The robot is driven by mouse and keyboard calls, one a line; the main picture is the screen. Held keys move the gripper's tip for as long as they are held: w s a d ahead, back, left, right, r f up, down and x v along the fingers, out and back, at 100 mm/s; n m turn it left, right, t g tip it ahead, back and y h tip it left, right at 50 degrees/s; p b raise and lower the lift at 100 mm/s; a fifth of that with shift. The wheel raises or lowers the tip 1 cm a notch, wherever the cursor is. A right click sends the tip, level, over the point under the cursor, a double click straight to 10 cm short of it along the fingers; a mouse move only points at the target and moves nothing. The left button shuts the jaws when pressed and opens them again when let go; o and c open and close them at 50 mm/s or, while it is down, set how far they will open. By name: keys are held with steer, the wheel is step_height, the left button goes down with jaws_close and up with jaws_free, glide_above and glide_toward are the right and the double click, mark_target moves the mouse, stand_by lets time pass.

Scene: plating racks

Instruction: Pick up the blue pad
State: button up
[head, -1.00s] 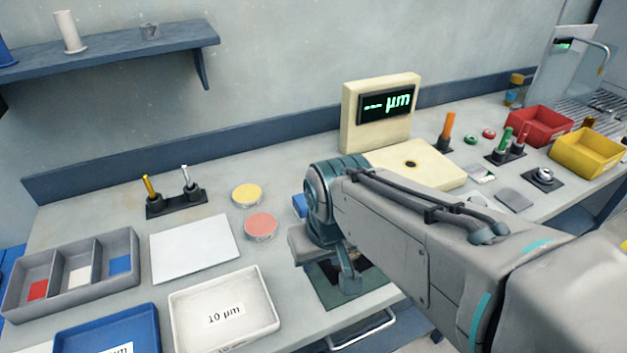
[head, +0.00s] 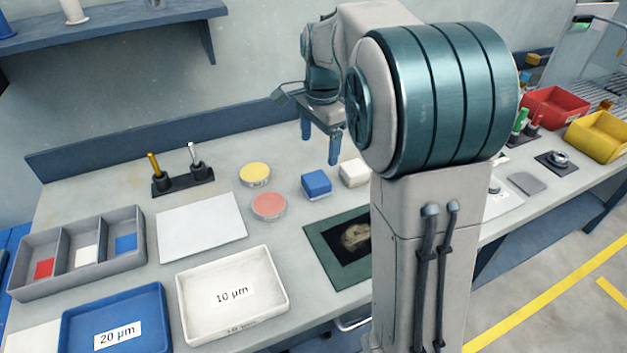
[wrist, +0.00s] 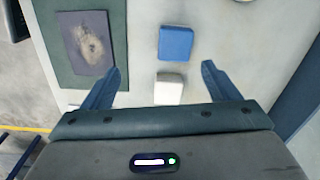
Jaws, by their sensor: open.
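The blue pad (head: 316,182) is a small blue block on the bench, just left of a white pad (head: 353,172). In the wrist view the blue pad (wrist: 176,43) lies beyond the fingertips, with the white pad (wrist: 169,88) nearer and between the fingers. My gripper (head: 321,150) is above the bench, behind and above the pads, with its two blue fingers pointing down. In the wrist view my gripper (wrist: 160,75) is open and empty, and touches neither pad.
A green mat with a dark plate (head: 325,248) lies in front of the pads. Round pink (head: 268,206) and yellow (head: 255,174) discs sit left of the blue pad. A white tray (head: 283,304), a blue tray (head: 163,298) and a grey divided box (head: 140,215) are further left.

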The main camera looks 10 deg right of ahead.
mark_target(316, 178)
steer(key=w+f, duration=0.1)
steer(key=f, duration=0.2)
steer(key=w+f+m, duration=0.1)
steer(key=f, duration=0.2)
steer(key=w+f+m, duration=0.1)
steer(key=f, duration=0.2)
steer(key=shift+w+a+f, duration=0.15)
steer(key=shift+a+f, duration=0.05)
steer(key=shift+f, duration=0.05)
steer(key=shift+w+d+f, duration=0.1)
steer(key=shift+d+f, duration=0.1)
steer(key=shift+f, duration=1.15)
steer(key=shift+w+d+f, duration=0.1)
steer(key=shift+d+f, duration=0.05)
steer(key=shift+f, duration=1.15)
steer(key=c, duration=1.1)
